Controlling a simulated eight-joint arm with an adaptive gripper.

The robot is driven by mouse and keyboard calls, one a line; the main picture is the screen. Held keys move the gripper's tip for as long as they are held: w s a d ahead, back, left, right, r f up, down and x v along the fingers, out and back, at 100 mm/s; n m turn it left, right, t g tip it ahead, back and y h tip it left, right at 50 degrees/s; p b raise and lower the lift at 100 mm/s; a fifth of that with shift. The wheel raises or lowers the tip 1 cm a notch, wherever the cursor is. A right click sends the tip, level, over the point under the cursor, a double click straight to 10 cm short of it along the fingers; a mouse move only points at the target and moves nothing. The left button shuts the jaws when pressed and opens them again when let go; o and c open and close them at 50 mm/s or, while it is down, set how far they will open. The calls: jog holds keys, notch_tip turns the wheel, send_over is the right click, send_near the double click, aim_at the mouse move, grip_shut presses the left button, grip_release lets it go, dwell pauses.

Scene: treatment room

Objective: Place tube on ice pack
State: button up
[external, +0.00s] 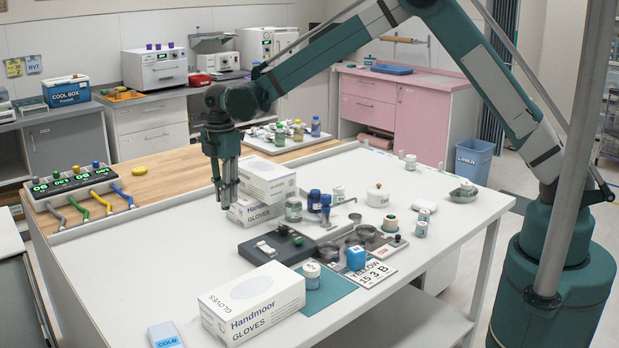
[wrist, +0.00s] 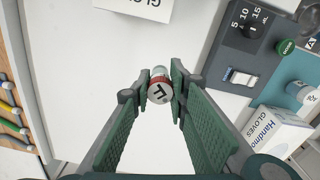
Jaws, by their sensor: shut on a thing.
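A tube (wrist: 159,93) with a dark-marked, pale round end and a reddish band sits between the fingertips of my gripper (wrist: 160,84) in the wrist view. The fingers are shut on it. In the external view my gripper (external: 226,204) points down above the white table, just left of the stacked glove boxes; the tube is hard to make out there. The ice pack (external: 166,336), white and blue with COLD on it, lies at the table's near left edge, well in front of my gripper. It does not show in the wrist view.
A glove box (external: 252,306) stands right of the ice pack, and stacked glove boxes (external: 268,180) stand beside my gripper. A dark device (external: 277,246) and several jars stand to the right. Coloured cables (external: 103,202) run along the left edge. The table's left front is clear.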

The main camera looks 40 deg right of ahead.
jog(key=s+a+r+n+p, duration=0.1)
jog(key=s+a+n, duration=0.1)
jog(key=s+a, duration=0.7)
jog(key=s+a+r+n, duration=0.15)
jog(key=s+a, duration=0.45)
jog(key=a, duration=0.8)
jog(key=n+p, duration=0.2)
jog(key=n, duration=0.3)
send_over(166, 337)
jog(key=shift+a+r, duration=0.15)
jog(key=shift+r, duration=0.15)
jog(key=shift+f, duration=3.15)
jog(key=shift+f, duration=1.85)
jog(key=shift+f+b, duration=0.2)
jog(key=shift+b, duration=0.25)
